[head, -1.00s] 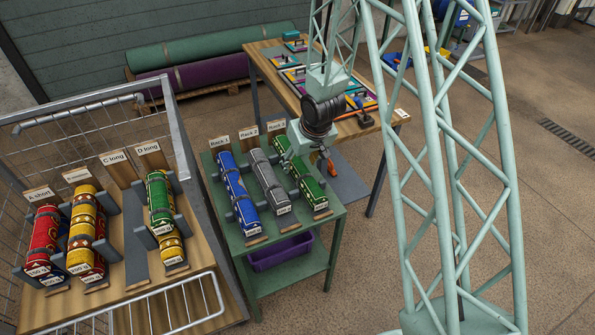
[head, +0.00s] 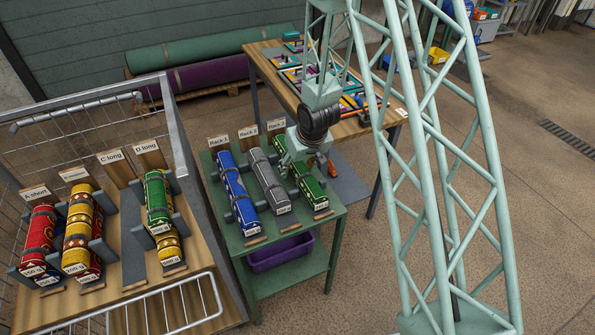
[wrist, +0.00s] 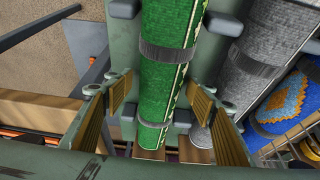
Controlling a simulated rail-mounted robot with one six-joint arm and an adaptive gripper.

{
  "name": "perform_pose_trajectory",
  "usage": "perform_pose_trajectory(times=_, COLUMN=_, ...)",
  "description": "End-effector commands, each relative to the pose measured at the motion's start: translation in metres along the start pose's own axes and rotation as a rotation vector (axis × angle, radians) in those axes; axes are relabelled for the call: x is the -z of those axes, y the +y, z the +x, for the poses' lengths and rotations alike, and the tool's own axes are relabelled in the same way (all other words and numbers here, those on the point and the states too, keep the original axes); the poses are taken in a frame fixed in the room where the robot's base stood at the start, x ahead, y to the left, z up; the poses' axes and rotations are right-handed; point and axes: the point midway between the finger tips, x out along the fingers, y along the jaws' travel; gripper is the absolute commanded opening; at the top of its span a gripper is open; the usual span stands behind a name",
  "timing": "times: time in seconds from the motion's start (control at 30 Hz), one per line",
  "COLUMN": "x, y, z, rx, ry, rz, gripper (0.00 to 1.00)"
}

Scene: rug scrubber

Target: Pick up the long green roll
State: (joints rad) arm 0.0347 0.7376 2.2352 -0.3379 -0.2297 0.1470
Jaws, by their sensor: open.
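The long green roll (head: 312,191) lies sloped in the Rack 3 slot of the green stand, with a dark strap and a white tag at its lower end. In the wrist view the green roll (wrist: 163,80) runs down the middle, with a grey band around it and a pale patterned edge. My gripper (wrist: 160,108) is open, with tan-padded fingers on either side of the roll. I see gaps beside the roll and no clear contact.
A grey roll (head: 267,182) lies close beside it, then a blue roll (head: 236,195). A workbench (head: 262,66) with tools stands behind. A purple bin (head: 280,252) sits on the lower shelf.

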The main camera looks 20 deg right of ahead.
Motion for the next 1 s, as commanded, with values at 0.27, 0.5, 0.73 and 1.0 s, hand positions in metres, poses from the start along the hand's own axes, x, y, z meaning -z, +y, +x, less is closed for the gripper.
perform_pose_trajectory(times=0.27, x=0.0, y=-0.0001, z=0.0025, rx=0.0, ry=0.0, rz=0.0, gripper=0.51)
perform_pose_trajectory(times=0.5, x=-0.0002, y=-0.0001, z=0.0025, rx=0.0, ry=0.0, rz=0.0, gripper=0.51)
perform_pose_trajectory(times=0.73, x=-0.0002, y=-0.0001, z=0.0025, rx=0.0, ry=-0.001, rz=0.0, gripper=0.41)
perform_pose_trajectory(times=1.0, x=0.0002, y=-0.0001, z=0.0023, rx=0.0, ry=0.0, rz=0.0, gripper=0.18)
